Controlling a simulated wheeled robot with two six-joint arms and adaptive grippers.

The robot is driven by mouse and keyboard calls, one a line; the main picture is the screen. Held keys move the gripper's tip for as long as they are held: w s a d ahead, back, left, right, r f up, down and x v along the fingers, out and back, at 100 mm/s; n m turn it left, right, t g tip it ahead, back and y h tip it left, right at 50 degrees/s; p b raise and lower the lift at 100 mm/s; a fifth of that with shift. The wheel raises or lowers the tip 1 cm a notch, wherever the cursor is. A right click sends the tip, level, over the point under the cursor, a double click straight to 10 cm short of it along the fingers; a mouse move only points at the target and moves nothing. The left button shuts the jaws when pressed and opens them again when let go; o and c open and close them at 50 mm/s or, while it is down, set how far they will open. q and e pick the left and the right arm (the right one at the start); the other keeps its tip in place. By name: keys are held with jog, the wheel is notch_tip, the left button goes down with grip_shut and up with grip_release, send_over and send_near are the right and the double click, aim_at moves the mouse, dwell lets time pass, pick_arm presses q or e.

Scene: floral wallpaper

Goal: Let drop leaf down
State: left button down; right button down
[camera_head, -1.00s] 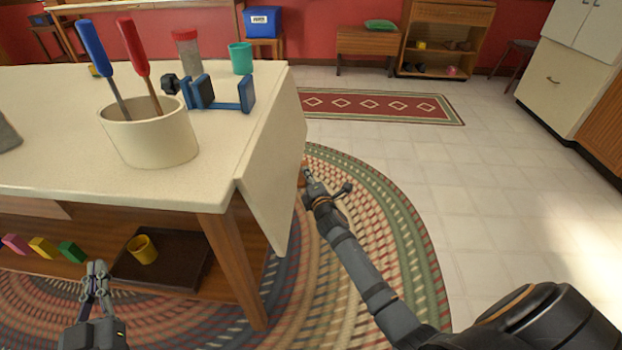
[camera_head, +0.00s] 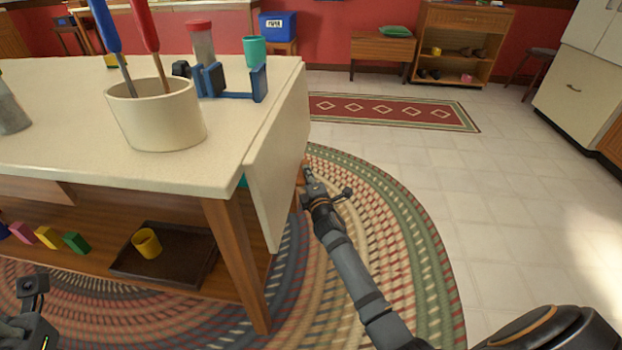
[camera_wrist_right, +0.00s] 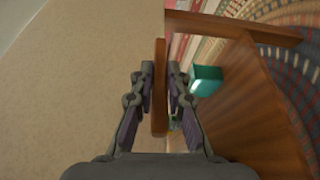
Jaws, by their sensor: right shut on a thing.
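The cream drop leaf (camera_head: 280,165) hangs steeply down from the right edge of the table (camera_head: 62,165). My right gripper (camera_head: 307,180) is low at the leaf's far right side, beside its outer edge. In the right wrist view, my right gripper (camera_wrist_right: 160,85) is shut on a thin upright wooden piece (camera_wrist_right: 160,110), which looks like a support under the table. A large cream surface (camera_wrist_right: 75,90) fills the left of that view. Part of my left wrist shows at the lower left; its fingers are not clear.
On the tabletop stand a cream crock (camera_head: 158,118) with screwdrivers, a blue clamp (camera_head: 215,82), a red-lidded jar (camera_head: 201,42) and a teal cup (camera_head: 254,51). A brown tray (camera_head: 185,268) with a yellow cup (camera_head: 147,243) is on the lower shelf. Tiled floor at right is clear.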

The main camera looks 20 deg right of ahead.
aim_at(296, 175)
jog(key=shift+w+a+f+m+b, duration=0.25)
jog(key=shift+a+b, duration=0.2)
jog(key=shift+b, duration=0.25)
jog(key=shift+w+a+f+m+b, duration=0.1)
jog(key=shift+w+a+m+b, duration=0.25)
jog(key=shift+b, duration=0.3)
jog(key=shift+a+r+t+b, duration=0.1)
jog(key=shift+a+t+b, duration=0.1)
jog(key=shift+t+b, duration=0.15)
jog(key=shift+w+a+b, duration=0.2)
jog(key=shift+a+b, duration=0.15)
jog(key=shift+b, duration=0.15)
jog(key=shift+a+m, duration=0.1)
jog(key=shift+m, duration=0.3)
jog(key=shift+w+a+b, duration=0.1)
jog(key=shift+b, duration=0.25)
